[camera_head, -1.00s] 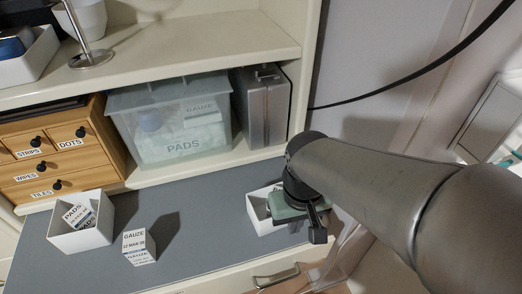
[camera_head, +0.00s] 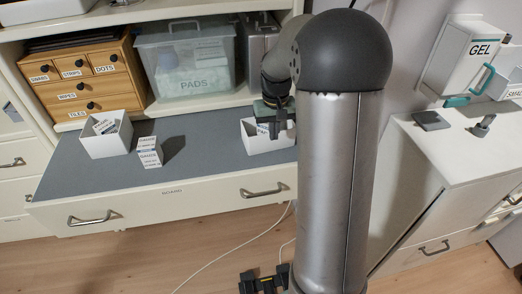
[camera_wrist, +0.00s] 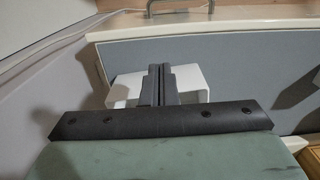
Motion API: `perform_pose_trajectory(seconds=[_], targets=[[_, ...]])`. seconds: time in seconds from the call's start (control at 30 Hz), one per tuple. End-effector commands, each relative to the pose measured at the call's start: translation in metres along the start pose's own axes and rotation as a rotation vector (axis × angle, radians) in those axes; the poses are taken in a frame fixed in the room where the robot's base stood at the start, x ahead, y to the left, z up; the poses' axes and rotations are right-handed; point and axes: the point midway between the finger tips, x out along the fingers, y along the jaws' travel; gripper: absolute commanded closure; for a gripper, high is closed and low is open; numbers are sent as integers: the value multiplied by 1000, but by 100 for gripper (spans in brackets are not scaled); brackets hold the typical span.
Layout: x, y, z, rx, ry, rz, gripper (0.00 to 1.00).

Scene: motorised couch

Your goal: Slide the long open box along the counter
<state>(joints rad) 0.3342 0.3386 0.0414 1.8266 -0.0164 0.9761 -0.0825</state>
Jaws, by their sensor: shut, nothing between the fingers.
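A white open box (camera_head: 262,147) sits at the right end of the grey counter top (camera_head: 205,142), partly hidden by my arm. Something printed shows inside it. My gripper (camera_head: 283,133) is shut and empty, pointing down at this box. In the wrist view, my closed dark fingers (camera_wrist: 160,72) stand in front of the white box (camera_wrist: 189,82), and box walls show on both sides of them. I cannot tell whether the fingertips touch it. A second white open box (camera_head: 110,144), holding a pads packet, stands at the counter's left.
A gauze carton (camera_head: 149,153) stands beside the left box. Behind are a wooden drawer unit (camera_head: 88,88), a clear pads bin (camera_head: 188,85) and a metal case (camera_head: 257,43). Free counter lies between the carton and the right box. A drawer (camera_head: 165,198) is below.

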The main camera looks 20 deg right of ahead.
Motion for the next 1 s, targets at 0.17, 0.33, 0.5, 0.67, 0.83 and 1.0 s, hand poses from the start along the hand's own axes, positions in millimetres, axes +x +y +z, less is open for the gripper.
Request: perform_pose_trajectory(seconds=[0.17, 0.33, 0.5, 0.67, 0.83, 1.0], targets=[[25, 0, 2, -1, -5, -1, 100], [62, 0, 2, -2, -6, 0, 100], [97, -1, 2, -1, -5, -1, 100], [96, -1, -23, -1, -1, -1, 100], [96, -1, -36, -1, 0, 0, 100], [96, -1, -39, -2, -1, 0, 100]])
